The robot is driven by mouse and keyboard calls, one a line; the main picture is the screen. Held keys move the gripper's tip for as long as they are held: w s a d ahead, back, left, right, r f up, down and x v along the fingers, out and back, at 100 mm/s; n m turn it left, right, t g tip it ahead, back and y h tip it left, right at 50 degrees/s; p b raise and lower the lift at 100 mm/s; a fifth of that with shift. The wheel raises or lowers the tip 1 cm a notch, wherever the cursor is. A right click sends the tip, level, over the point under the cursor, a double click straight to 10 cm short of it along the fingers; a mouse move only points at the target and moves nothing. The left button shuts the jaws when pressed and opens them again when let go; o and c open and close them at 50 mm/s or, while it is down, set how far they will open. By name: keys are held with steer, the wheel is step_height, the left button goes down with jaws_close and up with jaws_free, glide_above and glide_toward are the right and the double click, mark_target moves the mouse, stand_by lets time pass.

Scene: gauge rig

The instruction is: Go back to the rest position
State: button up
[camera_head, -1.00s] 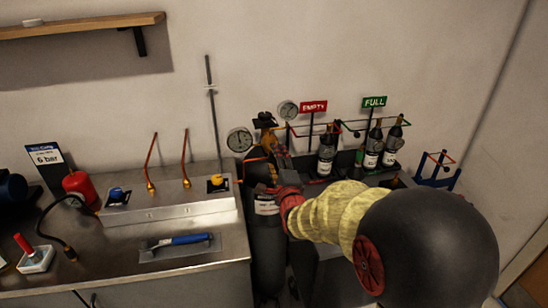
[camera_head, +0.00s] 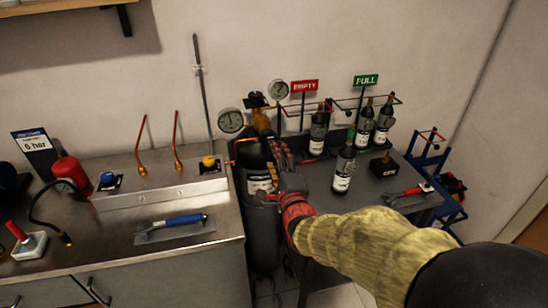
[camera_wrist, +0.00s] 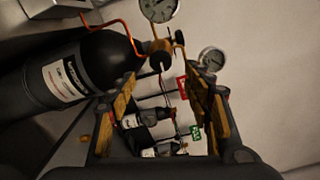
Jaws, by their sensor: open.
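My gripper (camera_head: 277,158) is open, in front of and just right of the big dark gas cylinder (camera_head: 262,235). In the wrist view its two fingers (camera_wrist: 165,98) stand apart with nothing between them but distant bottles and wall. The cylinder also shows in the wrist view (camera_wrist: 85,70), left of the fingers, with its white label. Its brass valve (camera_head: 262,120) is near the wall. Whether a finger touches the cylinder, I cannot tell. My forearm covers part of the right table's front.
Right table: small bottles (camera_head: 344,172), an EMPTY sign (camera_head: 305,86), a FULL sign (camera_head: 367,80), a red wrench (camera_head: 408,192). Round gauges (camera_head: 230,121) hang by the wall. A steel bench (camera_head: 110,255) at left holds a blue-handled tool (camera_head: 175,222). A blue trolley (camera_head: 432,170) stands right.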

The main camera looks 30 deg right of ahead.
stand_by(0.3)
step_height(320, 180, down, 11)
steer(key=s+n+g+y, duration=0.1)
steer(key=s+n+g, duration=0.2)
steer(key=n+g, duration=0.3)
steer(key=s+a+f+n+g+y, duration=0.2)
steer(key=s+a+n+g, duration=0.15)
steer(key=s+n, duration=0.35)
steer(key=s+a+r+n+g+y+p, duration=0.1)
steer(key=s+a+r+n+g+p, duration=0.1)
steer(key=s+a+r+n, duration=0.3)
steer(key=s+a+r+n+g+p, duration=0.2)
steer(key=s+a+r+n, duration=0.15)
steer(key=s, duration=0.45)
steer(key=s+a+r+n+t+y+p, duration=0.1)
steer(key=s+a+r+n+p, duration=0.1)
steer(key=r, duration=0.7)
steer(key=shift+a+r+n+t+p, duration=0.2)
steer(key=shift+a+n+t+p, duration=0.15)
steer(key=shift+a+p, duration=0.25)
